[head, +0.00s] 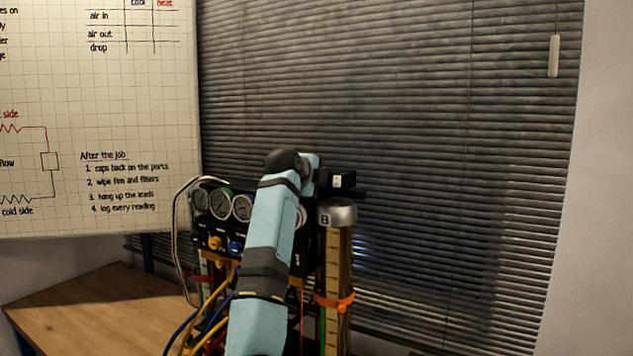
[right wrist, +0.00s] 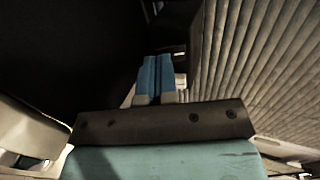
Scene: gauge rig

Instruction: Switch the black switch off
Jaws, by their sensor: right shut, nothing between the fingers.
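I cannot make out the black switch in either view. The gauge rig (head: 222,240) stands at the middle of the head view, with several round dials and coloured hoses. My light blue right arm rises in front of it and hides much of its middle and right part. My left gripper is in neither view.
A small black box (head: 341,181) with a white mark shows right of the arm's top. Below it is a metal-capped cylinder marked B (head: 337,216) beside a wooden scale. Window blinds (head: 450,150) are behind. The wooden table (head: 85,312) is bare at left, below a whiteboard (head: 95,100).

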